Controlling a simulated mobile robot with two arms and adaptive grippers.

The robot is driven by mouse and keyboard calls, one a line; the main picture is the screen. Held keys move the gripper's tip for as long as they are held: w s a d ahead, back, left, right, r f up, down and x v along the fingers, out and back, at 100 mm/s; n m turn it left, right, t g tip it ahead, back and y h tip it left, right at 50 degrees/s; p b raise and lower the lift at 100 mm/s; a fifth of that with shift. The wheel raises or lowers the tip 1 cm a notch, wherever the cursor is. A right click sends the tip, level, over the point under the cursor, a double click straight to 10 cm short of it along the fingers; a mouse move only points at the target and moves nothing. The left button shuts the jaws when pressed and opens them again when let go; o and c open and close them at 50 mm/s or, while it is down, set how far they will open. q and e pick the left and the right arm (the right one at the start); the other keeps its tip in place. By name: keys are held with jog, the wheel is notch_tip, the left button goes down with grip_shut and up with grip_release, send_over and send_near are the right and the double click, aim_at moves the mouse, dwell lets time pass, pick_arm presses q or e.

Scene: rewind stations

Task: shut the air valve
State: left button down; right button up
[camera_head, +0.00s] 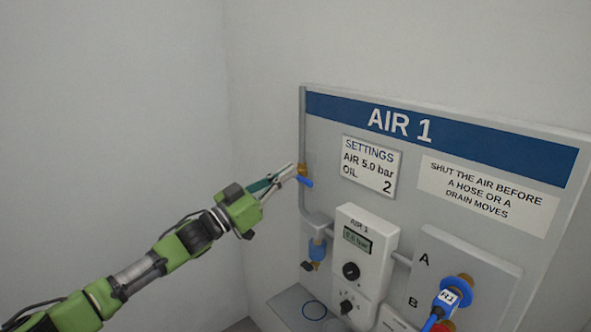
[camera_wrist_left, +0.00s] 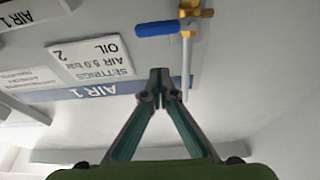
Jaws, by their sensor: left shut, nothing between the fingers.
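The air valve has a brass body (camera_head: 302,169) on the grey vertical pipe (camera_head: 302,120) at the panel's left edge. Its blue lever (camera_head: 305,182) sticks out to the side; in the left wrist view the blue lever (camera_wrist_left: 160,29) lies crosswise to the pipe (camera_wrist_left: 186,62), beside the brass body (camera_wrist_left: 192,8). My left gripper (camera_head: 291,168) is shut and empty, its fingertips close to the valve in the head view. In the left wrist view the fingertips (camera_wrist_left: 161,84) meet, with a gap between them and the lever. My right gripper is not in view.
The AIR 1 panel (camera_head: 400,125) carries a settings card (camera_head: 371,166) and a warning sign (camera_head: 487,194). Below are a white regulator unit (camera_head: 366,245) with a small display too blurred to read surely, a blue drain fitting (camera_head: 317,250) and a blue hose coupling (camera_head: 447,297). Left of the panel is bare wall.

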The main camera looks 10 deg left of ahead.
pick_arm(q)
jog(key=b+v, duration=0.1)
jog(key=v, duration=0.5)
jog(key=shift+s, duration=0.2)
jog(key=shift+d, duration=0.1)
